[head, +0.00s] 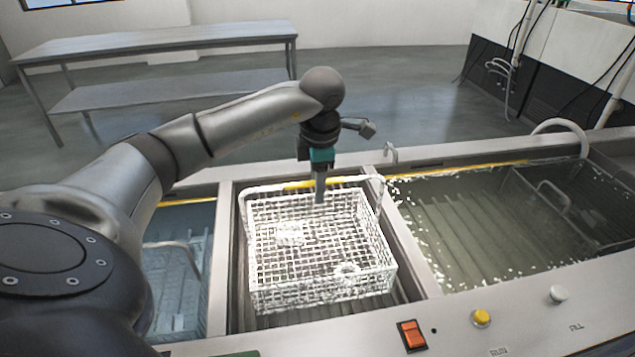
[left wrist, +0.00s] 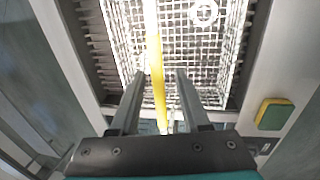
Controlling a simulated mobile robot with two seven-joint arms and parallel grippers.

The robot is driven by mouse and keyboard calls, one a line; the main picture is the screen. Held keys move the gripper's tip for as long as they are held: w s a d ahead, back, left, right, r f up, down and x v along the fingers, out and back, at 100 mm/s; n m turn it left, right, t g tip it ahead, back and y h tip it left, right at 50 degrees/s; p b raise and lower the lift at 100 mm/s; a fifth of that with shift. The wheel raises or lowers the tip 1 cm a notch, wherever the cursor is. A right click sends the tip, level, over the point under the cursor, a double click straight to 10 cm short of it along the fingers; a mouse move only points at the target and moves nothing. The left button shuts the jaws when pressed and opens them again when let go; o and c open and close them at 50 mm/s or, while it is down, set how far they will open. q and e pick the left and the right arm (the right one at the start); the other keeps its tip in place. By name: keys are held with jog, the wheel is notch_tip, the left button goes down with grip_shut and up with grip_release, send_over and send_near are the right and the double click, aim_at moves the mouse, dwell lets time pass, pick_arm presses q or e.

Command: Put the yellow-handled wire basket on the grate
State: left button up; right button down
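The yellow-handled wire basket (head: 320,262) is a white mesh box in the middle bay. Its yellow handle bar (head: 298,184) arches over its top. Dark slats of the grate (head: 335,313) show below and around the basket; the slats also show in the left wrist view (left wrist: 92,42). The basket looks level, low over the slats; I cannot tell if it touches them. My left gripper (head: 320,195) points down at the handle. In the left wrist view, its fingers (left wrist: 159,75) are apart, with the yellow bar (left wrist: 155,60) between them and gaps on both sides. Small pale parts (head: 347,270) lie inside the basket.
The left tank (head: 205,235) and right tank (head: 450,215) hold liquid, each with a basket in it. The front panel carries an orange switch (head: 411,335), a yellow button (head: 481,317) and a white button (head: 558,293). A steel table (head: 150,42) stands far behind.

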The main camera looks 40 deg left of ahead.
pick_arm(q)
jog(key=shift+r, duration=0.1)
notch_tip(320, 180, up, 12)
jog(key=s+d+p, duration=0.1)
jog(key=shift+s+d, duration=0.15)
jog(key=shift+d, duration=0.2)
dwell(0.6)
